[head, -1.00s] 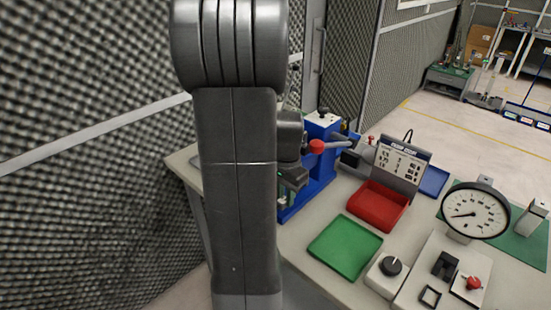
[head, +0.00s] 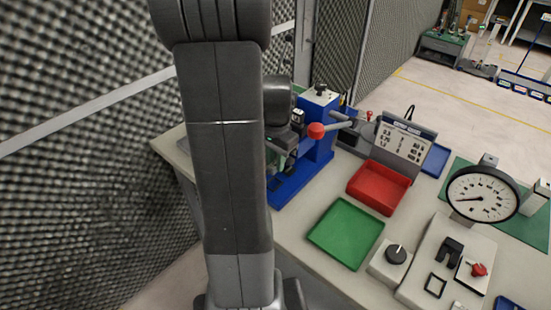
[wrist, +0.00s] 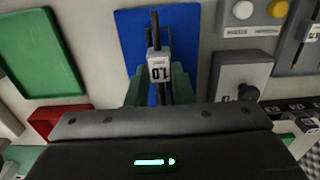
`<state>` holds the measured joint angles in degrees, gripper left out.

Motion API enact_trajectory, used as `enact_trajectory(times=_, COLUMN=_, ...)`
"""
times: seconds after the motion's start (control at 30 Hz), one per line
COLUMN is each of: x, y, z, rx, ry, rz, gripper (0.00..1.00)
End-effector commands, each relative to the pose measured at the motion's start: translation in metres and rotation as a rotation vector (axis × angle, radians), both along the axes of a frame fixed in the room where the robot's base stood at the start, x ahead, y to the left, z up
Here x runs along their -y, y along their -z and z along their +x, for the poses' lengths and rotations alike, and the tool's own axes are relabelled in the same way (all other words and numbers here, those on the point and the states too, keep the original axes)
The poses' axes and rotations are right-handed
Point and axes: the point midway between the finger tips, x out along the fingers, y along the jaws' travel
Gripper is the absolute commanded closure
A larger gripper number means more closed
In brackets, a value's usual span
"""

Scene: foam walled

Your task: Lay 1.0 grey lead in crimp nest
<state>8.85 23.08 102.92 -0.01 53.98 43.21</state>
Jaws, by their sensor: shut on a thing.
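My gripper (wrist: 159,88) is shut on the grey lead (wrist: 160,70), which carries a white tag reading 1.0. The lead's dark strand points up the wrist view, above a flat blue surface (wrist: 188,35). Green fingers stand on both sides of the tag. In the head view, the gripper is partly hidden beside the blue crimp press (head: 318,140), which has a red-knobbed lever (head: 316,130). I cannot make out the crimp nest in either view, nor whether the lead touches anything.
A green tray (head: 345,233) and a red tray (head: 379,187) lie right of the press. A sign board (head: 405,142), a dial gauge (head: 482,194) and a black-knob box (head: 391,263) stand farther right. In the wrist view, a knobbed box (wrist: 243,78) is close on the right.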

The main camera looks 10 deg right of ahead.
Motion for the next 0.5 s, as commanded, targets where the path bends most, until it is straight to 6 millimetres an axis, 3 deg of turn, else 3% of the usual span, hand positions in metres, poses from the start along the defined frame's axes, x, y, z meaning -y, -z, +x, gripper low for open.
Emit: enact_trajectory(times=0.5, x=0.0, y=0.035, z=0.0, rx=-0.001, ry=0.0, rz=0.0, gripper=1.0)
